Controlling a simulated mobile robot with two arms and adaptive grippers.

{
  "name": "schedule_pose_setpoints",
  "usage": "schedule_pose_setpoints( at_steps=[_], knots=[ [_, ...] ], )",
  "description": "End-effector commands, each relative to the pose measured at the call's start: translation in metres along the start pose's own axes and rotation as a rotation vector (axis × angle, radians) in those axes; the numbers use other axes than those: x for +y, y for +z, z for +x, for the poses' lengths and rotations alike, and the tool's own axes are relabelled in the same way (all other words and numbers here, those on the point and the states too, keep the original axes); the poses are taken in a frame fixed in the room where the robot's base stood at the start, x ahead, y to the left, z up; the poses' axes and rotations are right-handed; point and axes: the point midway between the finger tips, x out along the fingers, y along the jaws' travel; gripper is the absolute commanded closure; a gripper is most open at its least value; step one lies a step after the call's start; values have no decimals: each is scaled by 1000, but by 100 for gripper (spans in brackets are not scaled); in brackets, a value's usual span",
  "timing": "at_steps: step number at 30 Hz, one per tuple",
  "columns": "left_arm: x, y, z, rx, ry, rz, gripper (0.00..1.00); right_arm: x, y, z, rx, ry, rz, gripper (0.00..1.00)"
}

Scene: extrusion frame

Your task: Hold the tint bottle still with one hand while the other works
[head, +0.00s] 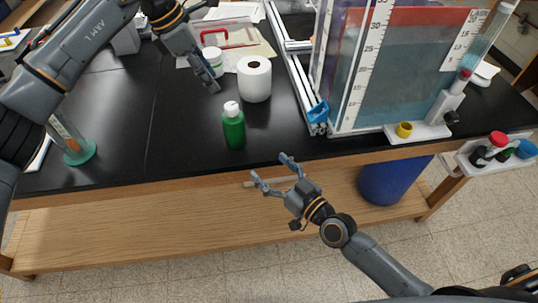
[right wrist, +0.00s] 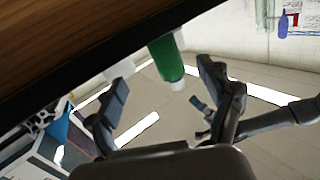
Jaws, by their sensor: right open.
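The tint bottle, green with a white cap (head: 234,130), stands upright on the black tabletop near its front edge. My right gripper (head: 272,170) is open and empty, in front of the table edge, to the right of the bottle and nearer to me. In the right wrist view the bottle (right wrist: 166,58) appears upside down beyond and between the spread fingers (right wrist: 165,85), apart from them. My left gripper (head: 211,82) hangs over the table behind and left of the bottle, not touching it. Its fingers are seen nearly edge-on, so their opening is unclear.
A white paper roll (head: 254,79) stands just behind the bottle, with a white jar (head: 212,61) behind the left gripper. An extrusion frame (head: 300,85) and a water tank (head: 400,70) stand to the right. A glass cylinder (head: 68,138) stands at left. The tabletop left of the bottle is clear.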

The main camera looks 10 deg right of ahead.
Motion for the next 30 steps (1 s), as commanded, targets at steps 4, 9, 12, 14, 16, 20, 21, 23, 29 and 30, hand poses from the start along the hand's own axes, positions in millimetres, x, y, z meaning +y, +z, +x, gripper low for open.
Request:
schedule_pose_setpoints(
  at_steps=[4,9,12,14,16,20,21,23,29,30],
  knots=[
    [0,0,0,0,0,0,62,1,-27,11,34,-31,-75,20],
    [0,0,0,0,0,0,62,1,-36,20,46,-40,-99,20],
    [0,0,0,0,0,0,62,0,-37,33,47,-38,-99,20],
    [0,0,0,0,0,0,62,-1,-38,43,48,-39,-97,20],
    [0,0,0,0,0,0,62,-1,-38,57,47,-39,-97,20],
    [0,0,0,0,0,0,62,-2,-39,83,46,-38,-98,20],
    [0,0,0,0,0,0,62,-2,-39,92,46,-38,-98,20],
    [0,0,0,0,0,0,62,-3,-40,103,45,-40,-97,20],
    [0,0,0,0,0,0,62,-4,-40,134,44,-40,-100,20],
    [0,0,0,0,0,0,62,-4,-40,139,42,-40,-100,20]
  ],
)
